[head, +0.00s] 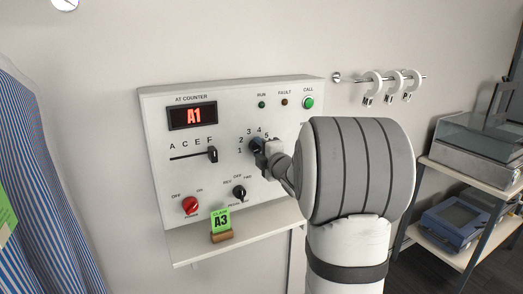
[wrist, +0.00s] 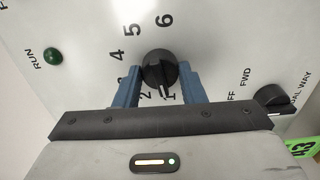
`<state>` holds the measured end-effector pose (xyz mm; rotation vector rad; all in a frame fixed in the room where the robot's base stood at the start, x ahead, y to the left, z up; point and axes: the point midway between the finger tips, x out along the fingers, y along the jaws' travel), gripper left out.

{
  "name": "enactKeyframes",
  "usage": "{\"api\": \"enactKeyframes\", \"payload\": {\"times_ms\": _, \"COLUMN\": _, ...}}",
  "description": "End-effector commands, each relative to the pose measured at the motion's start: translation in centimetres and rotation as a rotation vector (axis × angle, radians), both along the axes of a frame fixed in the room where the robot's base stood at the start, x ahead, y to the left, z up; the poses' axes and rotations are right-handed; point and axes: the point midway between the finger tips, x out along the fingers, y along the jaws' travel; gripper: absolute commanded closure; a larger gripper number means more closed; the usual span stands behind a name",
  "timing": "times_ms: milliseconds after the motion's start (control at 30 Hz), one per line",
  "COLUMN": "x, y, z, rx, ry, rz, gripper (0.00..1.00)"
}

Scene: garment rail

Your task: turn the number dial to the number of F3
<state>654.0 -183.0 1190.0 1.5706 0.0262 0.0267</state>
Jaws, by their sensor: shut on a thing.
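The number dial (wrist: 157,63) is a round black knob on the white control panel (head: 168,118). Its white pointer mark is at the 1 in the wrist view. In the head view my gripper (head: 263,150) covers most of the dial. The red display (head: 194,116) reads A1. The letter slider (head: 213,155) stands near F.
A red knob (head: 190,206) and a black mode knob (head: 239,192) sit lower on the panel. A green claim card (head: 221,219) reading A3 stands on the shelf (head: 188,251) below. Striped garments (head: 45,190) hang at left; a rack (head: 443,170) stands at right.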

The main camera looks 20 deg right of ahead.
Motion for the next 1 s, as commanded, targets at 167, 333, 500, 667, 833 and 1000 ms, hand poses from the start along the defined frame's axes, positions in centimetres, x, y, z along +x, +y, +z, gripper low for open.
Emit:
{"api": "enactKeyframes", "payload": {"times_ms": 167, "x": 0.00, "y": -0.21, "z": -0.04, "rx": 0.003, "ry": 0.001, "rz": 0.000, "gripper": 0.86}}
{"api": "enactKeyframes", "payload": {"times_ms": 333, "x": -0.01, "y": -0.01, "z": -0.08, "rx": 0.036, "ry": 0.001, "rz": 0.000, "gripper": 0.86}}
{"api": "enactKeyframes", "payload": {"times_ms": 500, "x": 0.00, "y": 0.06, "z": -0.13, "rx": 0.118, "ry": 0.004, "rz": 0.000, "gripper": 0.86}}
{"api": "enactKeyframes", "payload": {"times_ms": 667, "x": 0.01, "y": 0.10, "z": -0.16, "rx": 0.243, "ry": 0.009, "rz": 0.001, "gripper": 0.86}}
{"api": "enactKeyframes", "payload": {"times_ms": 833, "x": 0.02, "y": 0.12, "z": -0.11, "rx": 0.402, "ry": 0.015, "rz": 0.001, "gripper": 0.86}}
{"api": "enactKeyframes", "payload": {"times_ms": 1000, "x": 0.02, "y": 0.15, "z": -0.05, "rx": 0.564, "ry": 0.021, "rz": 0.002, "gripper": 0.86}}
